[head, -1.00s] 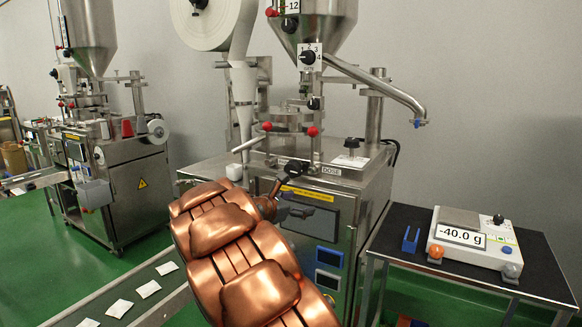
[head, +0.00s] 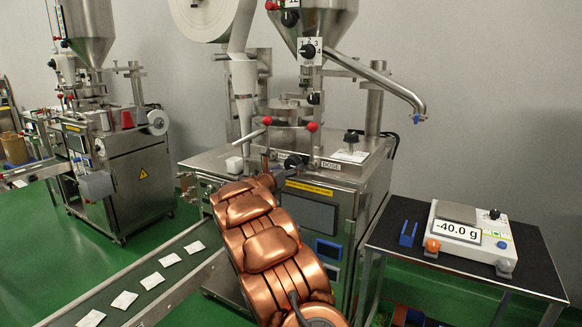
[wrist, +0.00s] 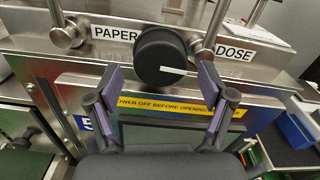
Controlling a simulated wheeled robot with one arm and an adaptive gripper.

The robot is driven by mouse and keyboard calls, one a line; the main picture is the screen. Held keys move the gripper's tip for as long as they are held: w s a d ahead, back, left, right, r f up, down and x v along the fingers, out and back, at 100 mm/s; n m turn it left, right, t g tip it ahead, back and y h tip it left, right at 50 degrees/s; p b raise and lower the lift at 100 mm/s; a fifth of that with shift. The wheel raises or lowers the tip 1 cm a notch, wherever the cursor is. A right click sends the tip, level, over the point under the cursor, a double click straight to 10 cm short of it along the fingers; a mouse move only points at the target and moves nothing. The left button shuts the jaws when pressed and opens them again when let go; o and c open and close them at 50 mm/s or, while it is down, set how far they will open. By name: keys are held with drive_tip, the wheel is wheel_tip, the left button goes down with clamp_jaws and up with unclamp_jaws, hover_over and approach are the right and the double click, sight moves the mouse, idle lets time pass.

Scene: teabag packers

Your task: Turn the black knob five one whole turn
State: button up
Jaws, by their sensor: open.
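A round black knob (wrist: 160,57) with a white pointer line sits on the machine's front in the wrist view, between the PAPER and DOSE labels. Its pointer line points right and slightly down. In the head view the knob (head: 293,162) is small, left of the DOSE label. My gripper (wrist: 160,88) is open and empty. Its two purple-padded fingers stand to either side, with their tips at the knob's lower edge. I cannot tell whether they touch it. A blue label with a partly hidden 5 (wrist: 85,122) is on the panel at lower left.
Chrome posts (wrist: 64,36) stand beside the labels. A yellow warning strip (wrist: 138,105) runs below the knob. In the head view, another black knob (head: 351,137) stands on the machine top, and a scale (head: 470,235) reading -40.0 g is on the right table.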

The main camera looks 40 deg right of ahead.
drive_tip(key=shift+x, duration=1)
drive_tip(key=c, duration=1.2)
drive_tip(key=shift+o, duration=0.2)
drive_tip(key=shift+f, duration=0.1)
